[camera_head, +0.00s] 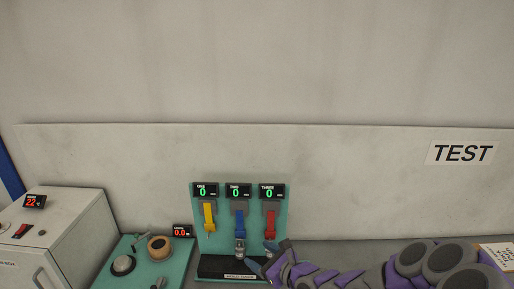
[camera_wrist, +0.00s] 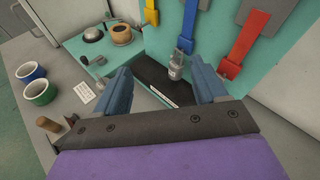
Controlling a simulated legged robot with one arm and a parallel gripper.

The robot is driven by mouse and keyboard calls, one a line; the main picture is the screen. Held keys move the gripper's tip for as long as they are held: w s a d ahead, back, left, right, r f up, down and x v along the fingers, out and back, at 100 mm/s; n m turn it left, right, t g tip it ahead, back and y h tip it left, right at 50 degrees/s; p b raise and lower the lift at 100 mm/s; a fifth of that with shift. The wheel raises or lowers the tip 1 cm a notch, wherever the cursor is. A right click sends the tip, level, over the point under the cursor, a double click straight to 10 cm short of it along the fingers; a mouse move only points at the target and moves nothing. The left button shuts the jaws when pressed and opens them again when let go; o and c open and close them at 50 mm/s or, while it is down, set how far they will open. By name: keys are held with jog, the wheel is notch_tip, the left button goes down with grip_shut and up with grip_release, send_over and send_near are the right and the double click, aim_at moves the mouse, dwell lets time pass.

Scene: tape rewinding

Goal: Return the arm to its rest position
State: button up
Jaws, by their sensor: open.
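My gripper (camera_head: 266,260) has blue fingers and a purple arm. It is in front of the lower right of a teal panel (camera_head: 222,220). In the wrist view, my gripper (camera_wrist: 162,82) has its fingers wide apart with nothing held between them. A silver metal cylinder (camera_wrist: 176,67) shows beyond the gap, apart from both fingers. It is just below the blue strap (camera_wrist: 187,30); I cannot tell whether it hangs from the strap or stands on the black tray (camera_wrist: 150,78). A yellow strap (camera_head: 208,214) and a red strap (camera_head: 270,222) hang on either side.
Three displays above the straps read 0. A teal board (camera_head: 128,268) at left holds a round grey device (camera_head: 123,265) and a wooden ring-shaped thing (camera_head: 159,247). A white cabinet (camera_head: 60,235) stands farther left. Blue and green cups (camera_wrist: 38,85) show in the wrist view.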

jog(key=s+a+r+n+g+y, duration=0.2)
jog(key=s+a+r+n+y, duration=0.15)
jog(key=a+r+n, duration=0.35)
jog(key=s+a+r+n+g+b, duration=0.1)
jog(key=s+a+r+n+g, duration=0.1)
jog(key=s+n+g, duration=0.5)
jog(key=s+a+r+n+g+b, duration=0.15)
jog(key=s+n, duration=0.35)
jog(key=s, duration=0.6)
jog(key=s+d+f+n+g+h, duration=0.2)
jog(key=s+n+h, duration=0.1)
jog(key=s, duration=0.4)
jog(key=s+d+f+n+h, duration=0.1)
jog(key=s+d+h, duration=0.2)
jog(key=d, duration=0.4)
jog(key=s+d+f+n+h, duration=0.1)
jog(key=s+d+h, duration=0.2)
jog(key=d, duration=0.4)
jog(key=s+d+f+n+h+b, duration=0.1)
jog(key=s+d+h, duration=0.2)
jog(key=d, duration=0.4)
jog(key=shift+s+f+n+h, duration=0.3)
jog(key=shift+f+n+h, duration=0.1)
jog(key=shift+h, duration=0.25)
jog(key=shift+a, duration=0.15)
